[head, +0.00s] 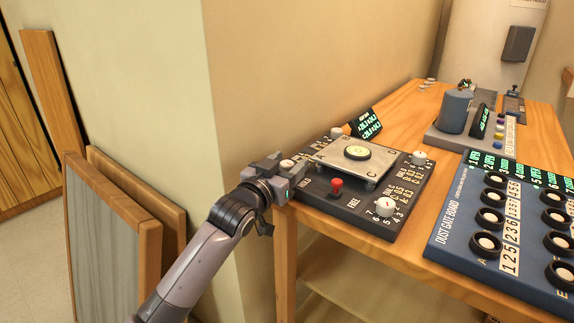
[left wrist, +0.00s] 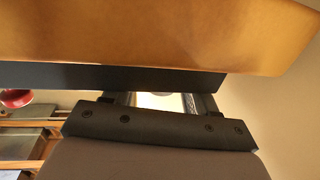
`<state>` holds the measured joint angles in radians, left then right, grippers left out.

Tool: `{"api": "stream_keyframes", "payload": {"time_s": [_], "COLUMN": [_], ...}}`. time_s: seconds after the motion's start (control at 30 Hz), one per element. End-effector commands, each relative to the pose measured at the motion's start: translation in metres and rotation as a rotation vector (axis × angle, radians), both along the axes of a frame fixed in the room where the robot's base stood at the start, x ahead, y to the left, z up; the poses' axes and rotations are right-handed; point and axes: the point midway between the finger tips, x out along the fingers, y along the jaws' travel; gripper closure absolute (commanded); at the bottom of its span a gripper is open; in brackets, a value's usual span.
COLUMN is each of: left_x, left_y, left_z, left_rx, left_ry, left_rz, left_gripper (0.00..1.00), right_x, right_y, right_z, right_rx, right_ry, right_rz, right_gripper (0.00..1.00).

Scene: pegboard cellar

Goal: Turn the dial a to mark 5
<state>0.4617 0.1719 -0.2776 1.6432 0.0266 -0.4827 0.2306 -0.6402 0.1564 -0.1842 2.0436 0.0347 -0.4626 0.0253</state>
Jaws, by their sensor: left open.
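A dark panel (head: 350,215) with a silver plate (head: 338,165) lies at the table's near left corner. White dials show at its corners: front right (head: 384,205), back right (head: 418,157), back left (head: 337,132) and front left (head: 287,165). I cannot read which is dial a. My left gripper (head: 280,172) is open at the panel's front left corner, close beside the front left dial and partly covering it. In the left wrist view, a pale round thing shows between the fingers (left wrist: 162,101); contact cannot be told. My right gripper is out of view.
A red knob (head: 337,184) and a round green level (head: 358,152) are on the panel. A blue dust gate board (head: 450,240) with several black-rimmed dials lies to the right. A wall corner (head: 215,110) stands close left of my gripper.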

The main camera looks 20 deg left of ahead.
Motion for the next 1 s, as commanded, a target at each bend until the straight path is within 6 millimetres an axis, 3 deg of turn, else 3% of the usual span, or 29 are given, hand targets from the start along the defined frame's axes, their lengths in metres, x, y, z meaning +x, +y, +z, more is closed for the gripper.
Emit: {"api": "stream_keyframes", "payload": {"time_s": [0.17,0.33,0.57,1.0], "left_x": [0.0,0.0,0.0,0.0], "left_y": [0.0,0.0,0.0,-0.005], "left_z": [0.0,0.0,0.002,0.005], "left_rx": [0.0,0.0,0.005,0.008], "left_ry": [-0.001,-0.001,-0.003,-0.014], "left_rz": [0.0,0.0,-0.022,-0.227], "left_gripper": [0.43,0.92,0.92,0.92], "right_x": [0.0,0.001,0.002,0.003], "right_y": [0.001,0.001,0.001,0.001], "right_z": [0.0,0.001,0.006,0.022], "right_rx": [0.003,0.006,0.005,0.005], "right_ry": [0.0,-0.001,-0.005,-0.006], "right_rz": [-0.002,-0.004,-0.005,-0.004], "right_gripper": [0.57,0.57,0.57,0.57]}}
